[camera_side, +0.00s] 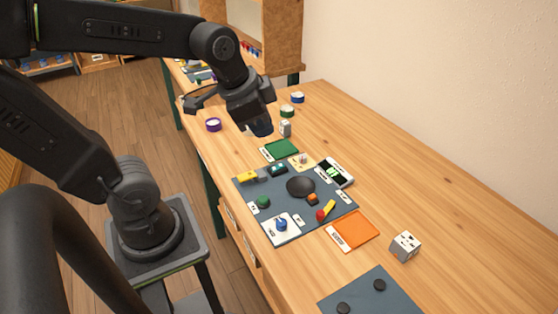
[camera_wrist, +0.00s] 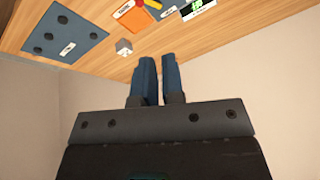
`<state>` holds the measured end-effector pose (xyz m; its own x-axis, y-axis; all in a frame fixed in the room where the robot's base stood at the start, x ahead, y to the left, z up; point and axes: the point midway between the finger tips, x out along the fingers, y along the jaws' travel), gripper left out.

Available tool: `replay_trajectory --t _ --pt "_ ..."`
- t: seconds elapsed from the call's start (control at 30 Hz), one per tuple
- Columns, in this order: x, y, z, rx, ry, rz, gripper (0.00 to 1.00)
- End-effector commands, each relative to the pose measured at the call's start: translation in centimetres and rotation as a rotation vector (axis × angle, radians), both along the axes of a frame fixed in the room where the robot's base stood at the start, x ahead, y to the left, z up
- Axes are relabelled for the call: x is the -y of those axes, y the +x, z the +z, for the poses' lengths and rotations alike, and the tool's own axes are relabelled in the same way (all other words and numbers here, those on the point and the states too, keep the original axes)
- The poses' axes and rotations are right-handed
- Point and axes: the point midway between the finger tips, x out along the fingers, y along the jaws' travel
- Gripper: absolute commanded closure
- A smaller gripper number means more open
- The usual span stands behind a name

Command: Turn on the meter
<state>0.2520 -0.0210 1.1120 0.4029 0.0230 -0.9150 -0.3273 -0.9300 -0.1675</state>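A meter-like device with a lit green display (camera_side: 334,172) lies at the right edge of the dark grey mat; part of it also shows at the top of the wrist view (camera_wrist: 198,8). A smaller dark device with a pale blue display (camera_side: 278,169) sits on the mat's far side. I cannot tell for sure which is the meter, nor read its switch. My gripper (camera_side: 260,128) hangs in the air above the table, beyond the mat and apart from both devices. In the wrist view its two blue fingers (camera_wrist: 160,78) are close together with nothing between them.
The dark mat (camera_side: 245,190) carries a black round dish (camera_side: 300,187), a blue knob on a white plate (camera_side: 281,225) and small coloured parts. Green (camera_side: 281,150) and orange (camera_side: 352,230) pads flank it.

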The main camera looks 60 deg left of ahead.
Motion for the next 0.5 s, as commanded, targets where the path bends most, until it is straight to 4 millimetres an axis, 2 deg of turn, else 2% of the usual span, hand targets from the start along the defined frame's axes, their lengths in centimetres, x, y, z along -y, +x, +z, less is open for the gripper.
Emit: replay_trajectory --t 0.2,0.5 --pt "-3.5 3.9 -2.1 -0.080 0.119 -0.278 1.00" --pt "-9.3 8.1 -6.1 -0.161 0.241 -0.680 1.00"
